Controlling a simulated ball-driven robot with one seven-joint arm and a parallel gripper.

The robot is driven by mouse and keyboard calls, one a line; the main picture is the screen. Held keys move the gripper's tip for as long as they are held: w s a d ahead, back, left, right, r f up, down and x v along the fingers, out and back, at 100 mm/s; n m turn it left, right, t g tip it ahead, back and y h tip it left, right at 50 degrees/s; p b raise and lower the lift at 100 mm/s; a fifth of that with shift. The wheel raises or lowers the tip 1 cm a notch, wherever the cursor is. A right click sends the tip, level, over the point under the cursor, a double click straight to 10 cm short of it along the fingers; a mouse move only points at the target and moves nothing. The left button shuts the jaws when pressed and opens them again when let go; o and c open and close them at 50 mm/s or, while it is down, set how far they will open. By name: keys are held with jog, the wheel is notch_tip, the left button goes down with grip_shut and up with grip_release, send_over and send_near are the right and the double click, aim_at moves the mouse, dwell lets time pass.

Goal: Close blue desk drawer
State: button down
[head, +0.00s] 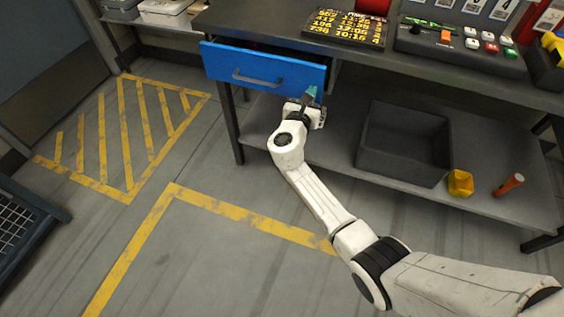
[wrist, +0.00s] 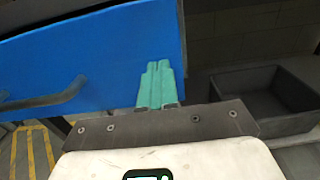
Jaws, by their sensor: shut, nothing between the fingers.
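The blue desk drawer (head: 262,70) is under the left part of the desk top and stands partly open, its front out past the desk edge. It has a grey bar handle (head: 258,79). My gripper (head: 309,95) is at the right end of the drawer front, right of the handle. In the wrist view the blue front (wrist: 90,50) fills the upper left, and the green fingertips (wrist: 158,68) are together before its right edge, with nothing between them. I cannot tell whether they touch the front.
The dark desk (head: 290,35) carries a number board (head: 346,27) and a button panel (head: 462,42). On its lower shelf are a grey bin (head: 402,143), a yellow object (head: 460,183) and an orange cylinder (head: 508,185).

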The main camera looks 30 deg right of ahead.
aim_at(317, 82)
jog(key=b+x, duration=0.2)
jog(key=x, duration=0.4)
jog(key=shift+f, duration=0.1)
jog(key=shift+w, duration=0.15)
jog(key=shift+d+r, duration=0.1)
jog(key=shift+r, duration=0.2)
jog(key=shift+s+f, duration=0.1)
jog(key=shift+s, duration=0.15)
jog(key=p+v, duration=0.2)
jog(key=v, duration=1.2)
jog(key=shift+a+p, duration=0.2)
jog(key=shift+p, duration=0.2)
jog(key=shift+f, duration=0.15)
